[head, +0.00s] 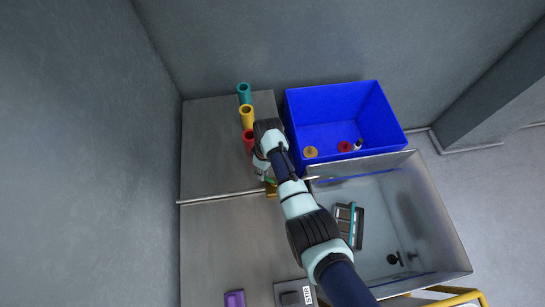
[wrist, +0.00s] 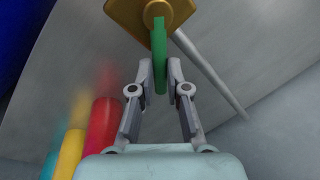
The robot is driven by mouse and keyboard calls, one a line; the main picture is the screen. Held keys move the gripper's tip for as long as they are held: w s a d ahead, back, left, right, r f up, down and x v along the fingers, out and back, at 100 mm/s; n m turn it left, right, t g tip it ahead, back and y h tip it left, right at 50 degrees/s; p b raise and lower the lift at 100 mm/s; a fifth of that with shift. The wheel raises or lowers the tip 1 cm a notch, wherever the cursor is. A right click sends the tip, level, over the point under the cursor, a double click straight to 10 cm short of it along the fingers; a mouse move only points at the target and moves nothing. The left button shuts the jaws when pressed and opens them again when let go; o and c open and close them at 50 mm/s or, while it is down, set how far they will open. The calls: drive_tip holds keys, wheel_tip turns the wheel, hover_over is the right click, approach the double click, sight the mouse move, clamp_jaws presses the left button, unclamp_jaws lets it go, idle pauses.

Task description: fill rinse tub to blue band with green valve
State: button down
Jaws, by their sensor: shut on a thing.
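The green valve handle (wrist: 160,58) hangs from a brass-coloured valve body (wrist: 152,14) in the wrist view. My gripper (wrist: 160,68) is shut on this handle, with one finger on each side. In the head view my gripper (head: 266,170) is at the rinse tub's left back corner, and a bit of the green handle (head: 271,181) shows beside it. The grey rinse tub (head: 436,215) is at the right. A blue line (head: 335,178) shows along its back inner wall. A dark tray-like thing (head: 349,225) is inside. I cannot tell the water level.
A blue crate (head: 335,105) behind the tub holds a yellow ring, a red ring and a small white-and-black thing. Teal, yellow and red cylinders (head: 246,116) stand in a row left of my gripper. A purple object (head: 234,298) lies at the front. The left worktop (head: 215,150) is mostly clear.

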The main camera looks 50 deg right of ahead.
idle(0.4)
drive_tip(key=c, duration=1.2)
unclamp_jaws()
drive_tip(key=shift+o, duration=0.2)
drive_tip(key=shift+r, duration=0.1)
wheel_tip(320, 180, up, 12)
drive_tip(key=d, duration=0.2)
drive_tip(key=shift+w, duration=0.15)
drive_tip(key=shift+d+f, duration=0.1)
drive_tip(key=shift+f, duration=0.1)
